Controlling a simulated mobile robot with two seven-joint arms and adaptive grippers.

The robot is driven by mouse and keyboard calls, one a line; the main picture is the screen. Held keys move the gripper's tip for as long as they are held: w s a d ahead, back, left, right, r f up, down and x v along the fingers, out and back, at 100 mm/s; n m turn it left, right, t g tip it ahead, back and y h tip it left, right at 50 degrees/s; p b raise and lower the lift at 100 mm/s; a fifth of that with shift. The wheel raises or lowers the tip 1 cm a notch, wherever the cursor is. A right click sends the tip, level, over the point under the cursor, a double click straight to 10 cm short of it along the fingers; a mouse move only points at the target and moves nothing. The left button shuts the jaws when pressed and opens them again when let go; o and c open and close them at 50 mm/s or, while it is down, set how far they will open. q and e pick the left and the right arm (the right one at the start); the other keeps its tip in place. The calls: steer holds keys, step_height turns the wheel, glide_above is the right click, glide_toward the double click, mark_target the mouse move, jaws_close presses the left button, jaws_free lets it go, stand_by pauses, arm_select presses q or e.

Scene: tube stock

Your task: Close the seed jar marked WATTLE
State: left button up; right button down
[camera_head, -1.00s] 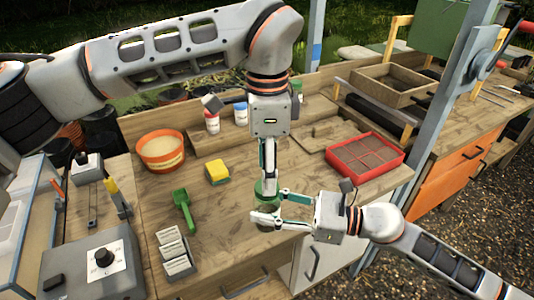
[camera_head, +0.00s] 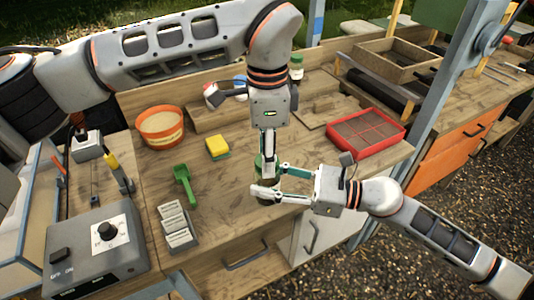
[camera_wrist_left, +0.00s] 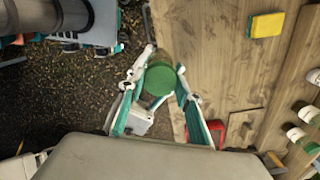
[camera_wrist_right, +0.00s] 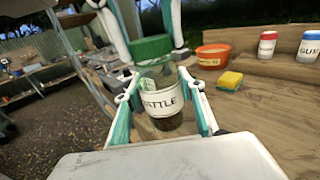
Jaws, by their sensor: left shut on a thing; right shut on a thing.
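The green lid (camera_wrist_right: 151,46) is at the top of the jar. My left gripper (camera_head: 267,172) points down from above and is shut on the lid, which appears between its fingertips in the left wrist view (camera_wrist_left: 160,77). I cannot tell whether the lid is seated.
A yellow sponge (camera_head: 217,147), green scoop (camera_head: 183,182), card rack (camera_head: 177,228) and orange bowl (camera_head: 160,127) are on the bench to the left. A red tray (camera_head: 365,133) is to the right. Other jars (camera_wrist_right: 267,44) stand behind. Open bench lies between the sponge and tray.

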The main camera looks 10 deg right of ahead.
arm_select(q)
steer(key=m, duration=0.5)
steer(key=shift+w+m, duration=0.1)
steer(key=shift+m, duration=0.2)
steer(key=m, duration=0.5)
steer(key=shift+m, duration=0.3)
steer(key=m, duration=0.5)
steer(key=shift+m, duration=0.3)
steer(key=m, duration=1)
steer(key=shift+m, duration=0.4)
steer(key=m, duration=1)
steer(key=shift+m, duration=0.3)
steer(key=m, duration=0.5)
steer(key=shift+f+m, duration=0.1)
steer(key=shift+m, duration=0.2)
steer(key=o, duration=1.2)
